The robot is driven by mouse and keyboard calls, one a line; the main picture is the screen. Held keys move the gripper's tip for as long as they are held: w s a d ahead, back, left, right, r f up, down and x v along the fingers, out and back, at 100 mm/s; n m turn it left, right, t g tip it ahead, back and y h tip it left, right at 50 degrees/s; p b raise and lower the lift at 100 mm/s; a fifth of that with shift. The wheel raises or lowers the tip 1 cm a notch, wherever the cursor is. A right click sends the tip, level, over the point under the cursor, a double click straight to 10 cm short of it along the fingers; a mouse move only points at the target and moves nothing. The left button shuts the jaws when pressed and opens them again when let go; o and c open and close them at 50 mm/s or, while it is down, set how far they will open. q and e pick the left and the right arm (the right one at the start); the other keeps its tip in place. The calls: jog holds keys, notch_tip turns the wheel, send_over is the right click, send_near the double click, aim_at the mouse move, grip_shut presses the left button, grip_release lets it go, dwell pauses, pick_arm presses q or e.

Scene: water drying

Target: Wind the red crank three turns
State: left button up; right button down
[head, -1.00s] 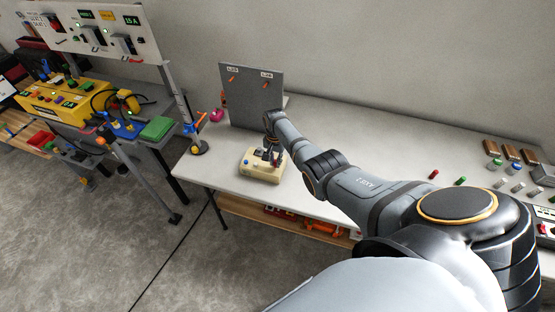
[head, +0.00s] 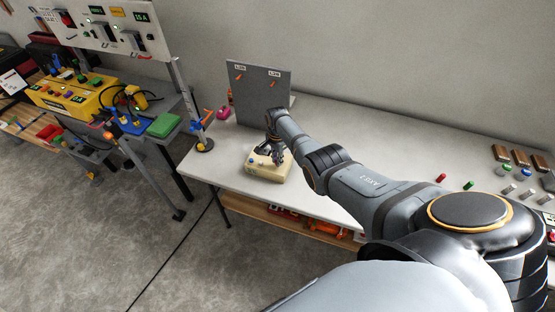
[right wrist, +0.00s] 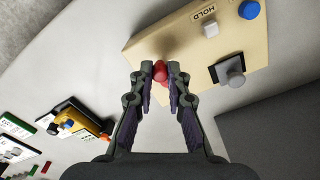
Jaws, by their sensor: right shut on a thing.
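A beige box (head: 266,171) sits on the white table near its left front part, in front of an upright grey panel. In the right wrist view the same box (right wrist: 180,45) shows a red knob (right wrist: 160,71), which looks like the handle of the red crank. My right gripper (right wrist: 161,68) is shut on this red knob with its fingertips. In the head view my right gripper (head: 271,153) is over the box and hides the crank. The crank's arm and angle cannot be made out. My left gripper is not in view.
The box also bears a white knob (right wrist: 210,29) beside the word HOLD, a grey knob (right wrist: 231,69) and a blue knob (right wrist: 249,9). The grey panel (head: 258,95) stands close behind. Several small parts lie at the table's right. A cluttered bench stands at the left.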

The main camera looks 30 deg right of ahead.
jog(key=shift+w+r, duration=0.1)
jog(key=c, duration=1.3)
grip_release()
notch_tip(320, 180, up, 12)
